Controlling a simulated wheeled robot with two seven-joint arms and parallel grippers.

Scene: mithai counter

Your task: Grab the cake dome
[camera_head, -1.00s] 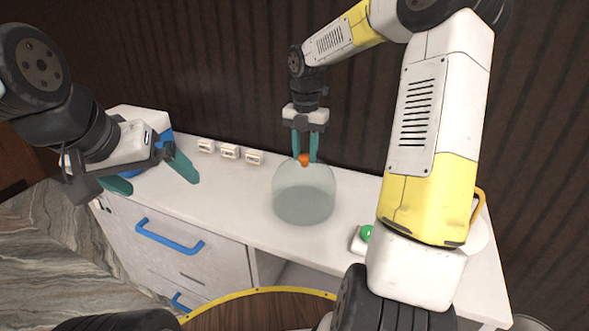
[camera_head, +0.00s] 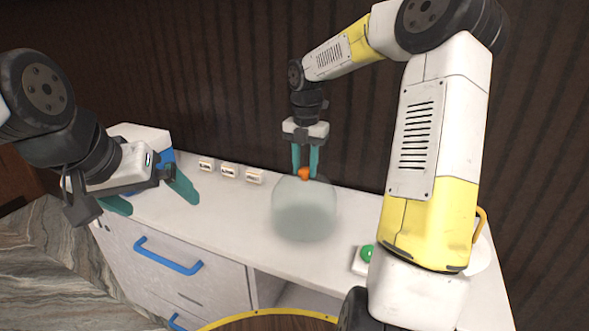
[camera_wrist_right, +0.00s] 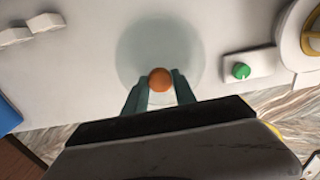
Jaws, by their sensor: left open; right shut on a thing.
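The cake dome (camera_head: 304,212) is a translucent, greyish cover with an orange knob (camera_head: 304,173) on top. It is over the middle of the white counter; whether its rim touches the counter I cannot tell. My right gripper (camera_head: 305,170) is above it with its teal fingers shut on the knob. In the right wrist view the orange knob (camera_wrist_right: 160,79) sits between the fingertips, with the round dome (camera_wrist_right: 150,40) below. My left gripper (camera_head: 150,202) is open and empty at the left end of the counter, apart from the dome.
Several small white label blocks (camera_head: 228,171) stand along the back of the counter (camera_head: 225,205). A white box with a green knob (camera_head: 367,253) is right of the dome, partly behind my right arm. A blue-handled drawer (camera_head: 168,255) is in the counter front. A white and blue machine stands back left.

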